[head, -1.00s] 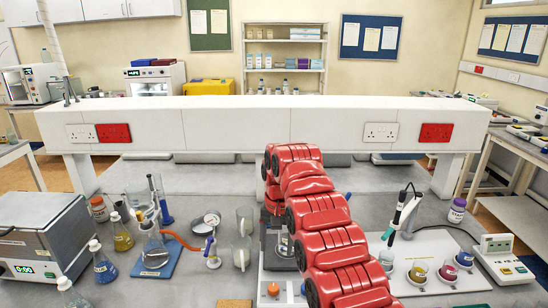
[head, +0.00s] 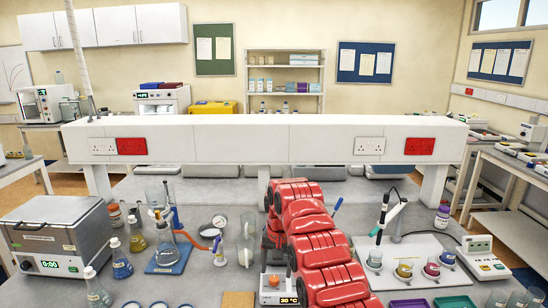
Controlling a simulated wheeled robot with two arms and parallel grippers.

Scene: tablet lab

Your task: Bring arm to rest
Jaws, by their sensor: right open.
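My right arm is red and segmented. It rises from the bottom of the head view, reaches forward over the bench and bends down at its far end. My right gripper (head: 270,240) is at that far end, above the back of a hotplate unit (head: 271,298) with a 30 °C display. The arm hides most of the gripper, and the fingertips are hard to make out. It is open, and I see nothing held in it. My left arm and gripper are not in view.
On the right, a white tray (head: 425,285) holds coloured cups beside a meter (head: 482,258). A white ledge (head: 240,140) crosses behind.

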